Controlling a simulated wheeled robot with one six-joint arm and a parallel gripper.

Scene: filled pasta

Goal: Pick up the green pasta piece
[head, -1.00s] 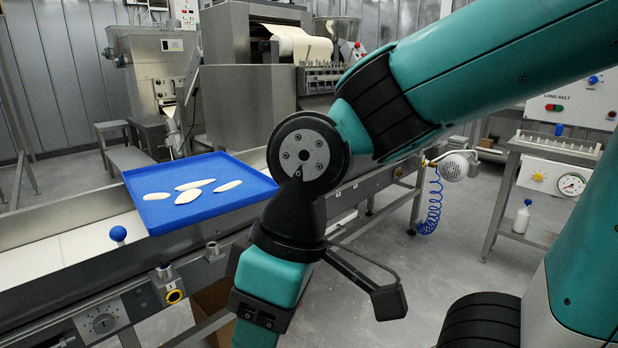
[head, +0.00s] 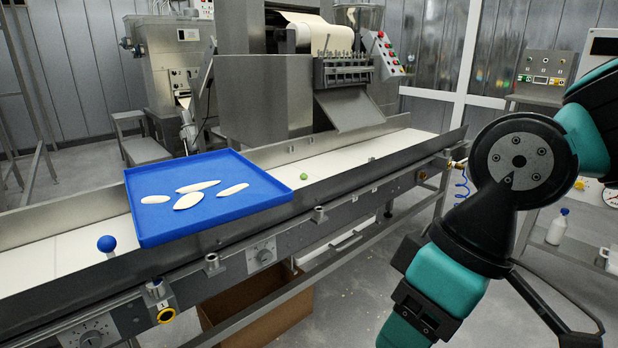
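The green pasta piece (head: 303,176) is small and roundish. It lies on the white conveyor belt (head: 345,161), just right of the blue tray's right corner. My arm is at the right of the head view, in front of the belt and well to the right of the green piece. Its lower end runs out of the bottom of the picture, and the fingers of my gripper are not visible.
The blue tray (head: 142,222) rests across the belt with several pale flat pasta pieces on it. A metal side wall runs behind the belt. A pasta machine (head: 265,95) stands behind it. A cardboard box (head: 255,305) sits under the conveyor.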

